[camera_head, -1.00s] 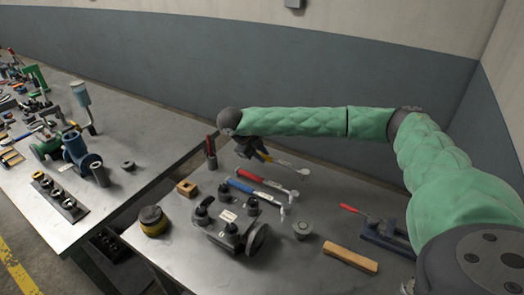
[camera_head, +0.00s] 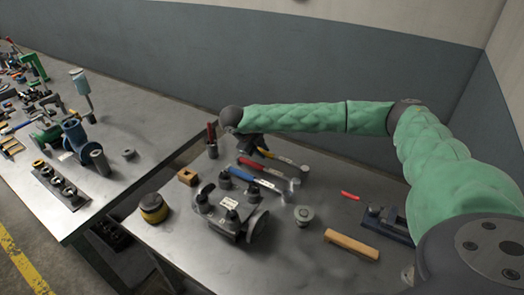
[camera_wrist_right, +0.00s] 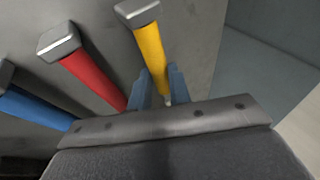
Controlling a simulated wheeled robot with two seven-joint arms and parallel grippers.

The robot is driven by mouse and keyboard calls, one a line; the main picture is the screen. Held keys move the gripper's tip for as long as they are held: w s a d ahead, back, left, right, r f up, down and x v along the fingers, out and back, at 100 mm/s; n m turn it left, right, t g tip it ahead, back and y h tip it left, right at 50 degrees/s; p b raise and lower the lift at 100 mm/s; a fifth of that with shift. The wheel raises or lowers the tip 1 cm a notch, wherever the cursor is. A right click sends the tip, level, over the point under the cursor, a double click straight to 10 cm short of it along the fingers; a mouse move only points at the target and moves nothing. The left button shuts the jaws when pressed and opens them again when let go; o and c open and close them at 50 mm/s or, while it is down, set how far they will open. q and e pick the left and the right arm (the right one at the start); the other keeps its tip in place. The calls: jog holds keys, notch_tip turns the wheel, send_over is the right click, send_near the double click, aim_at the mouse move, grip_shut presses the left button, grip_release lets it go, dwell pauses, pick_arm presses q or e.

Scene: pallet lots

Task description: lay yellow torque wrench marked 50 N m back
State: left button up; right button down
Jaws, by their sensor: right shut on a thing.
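The yellow torque wrench (camera_head: 284,159) is at the back of the near bench, its yellow grip showing large in the right wrist view (camera_wrist_right: 152,48). My right gripper (camera_wrist_right: 162,92) is shut on it, one blue-grey finger on each side of the grip. The wrench lies roughly parallel to the red wrench (camera_head: 262,168) and the blue wrench (camera_head: 255,178), behind both. I cannot tell whether it touches the bench. The 50 N m marking is not readable. In the wrist view, the red grip (camera_wrist_right: 92,78) is left of the yellow one, with a gap. My left gripper is not in view.
A dark valve body (camera_head: 230,215) stands in front of the wrenches. A round metal part (camera_head: 303,214), a wooden block (camera_head: 351,245) and a blue-grey vise (camera_head: 386,225) are to the right. A dark holder with red handles (camera_head: 212,140) stands left of the gripper.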

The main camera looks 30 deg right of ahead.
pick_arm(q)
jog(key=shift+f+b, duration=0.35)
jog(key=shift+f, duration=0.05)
pick_arm(e)
jog(key=shift+f, duration=0.45)
jog(key=c, duration=1.2)
grip_release()
pick_arm(q)
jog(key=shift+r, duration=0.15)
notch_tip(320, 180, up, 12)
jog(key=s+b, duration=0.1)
jog(key=b, duration=0.1)
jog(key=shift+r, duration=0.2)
pick_arm(e)
jog(key=v, duration=0.8)
